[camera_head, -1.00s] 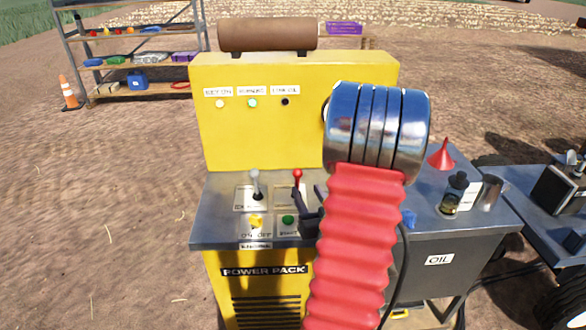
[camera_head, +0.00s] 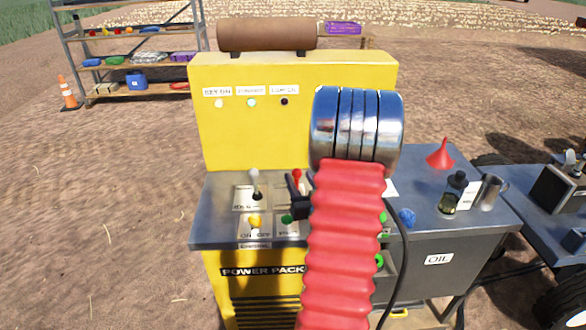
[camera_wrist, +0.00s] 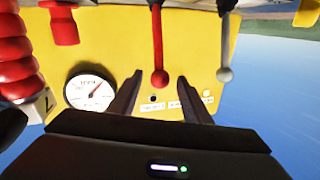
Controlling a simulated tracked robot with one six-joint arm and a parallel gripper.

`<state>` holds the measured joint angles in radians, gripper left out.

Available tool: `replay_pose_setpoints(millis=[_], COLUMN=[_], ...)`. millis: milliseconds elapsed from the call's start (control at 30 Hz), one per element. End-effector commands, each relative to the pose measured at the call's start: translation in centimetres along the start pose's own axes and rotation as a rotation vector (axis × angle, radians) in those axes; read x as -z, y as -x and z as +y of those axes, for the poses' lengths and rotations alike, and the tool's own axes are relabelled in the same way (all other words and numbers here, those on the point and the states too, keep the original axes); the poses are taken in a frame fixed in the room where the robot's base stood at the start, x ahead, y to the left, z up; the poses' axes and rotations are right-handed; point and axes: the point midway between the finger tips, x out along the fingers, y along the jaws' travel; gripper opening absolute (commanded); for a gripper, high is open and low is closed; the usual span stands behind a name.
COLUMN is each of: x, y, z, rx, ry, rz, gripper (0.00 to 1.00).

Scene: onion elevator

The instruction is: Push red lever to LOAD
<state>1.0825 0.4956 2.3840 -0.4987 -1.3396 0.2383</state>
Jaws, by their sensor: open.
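The red lever (camera_head: 297,174) rises from the grey deck of the yellow power pack. Its ball knob shows just above my gripper (camera_head: 296,201), which hides the stick and most of its label plate. In the wrist view, the picture is upside down; the red ball (camera_wrist: 159,77) appears between the two fingers of my gripper (camera_wrist: 157,80), which are apart. Clear gaps show between ball and fingers there; contact cannot be told. I cannot read a LOAD mark.
A grey-knobbed lever (camera_head: 254,175) stands left of the red one. A yellow switch (camera_head: 254,221) and green button (camera_head: 287,219) sit in front. My arm covers the deck's middle. A blue knob (camera_head: 407,217), glass jar (camera_head: 449,203) and red funnel (camera_head: 440,154) are at right.

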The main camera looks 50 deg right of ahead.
Motion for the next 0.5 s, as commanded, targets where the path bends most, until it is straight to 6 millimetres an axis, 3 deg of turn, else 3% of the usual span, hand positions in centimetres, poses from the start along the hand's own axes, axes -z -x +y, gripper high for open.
replay_pose_setpoints(millis=[300, 500], x=[0.0, -0.1], y=[-4.9, -6.7], z=[0.0, 0.0], rx=[0.000, -0.001], ry=[-0.001, -0.001], rz=[0.001, -0.001], gripper=[0.44, 0.44])
